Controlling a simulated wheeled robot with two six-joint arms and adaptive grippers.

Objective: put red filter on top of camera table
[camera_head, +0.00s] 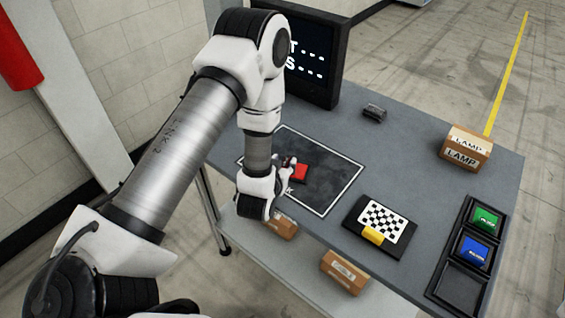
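The red filter (301,173) is a small red block over the dark mat with a white outline (335,185) on the grey table (400,140). I cannot tell whether it rests on the mat or is just above it. My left gripper (287,164) is right at the filter's left side, pointing down at the mat. The wrist hides much of the fingers, so their opening and any grip on the filter are unclear. My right gripper is out of view.
A black tray (442,290) at the right holds a green filter (486,219) and a blue filter (474,252); its front slot is empty. A checkerboard plate (382,222), a lamp box (465,148), a small dark object (374,112) and a monitor (325,50) stand on the table.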

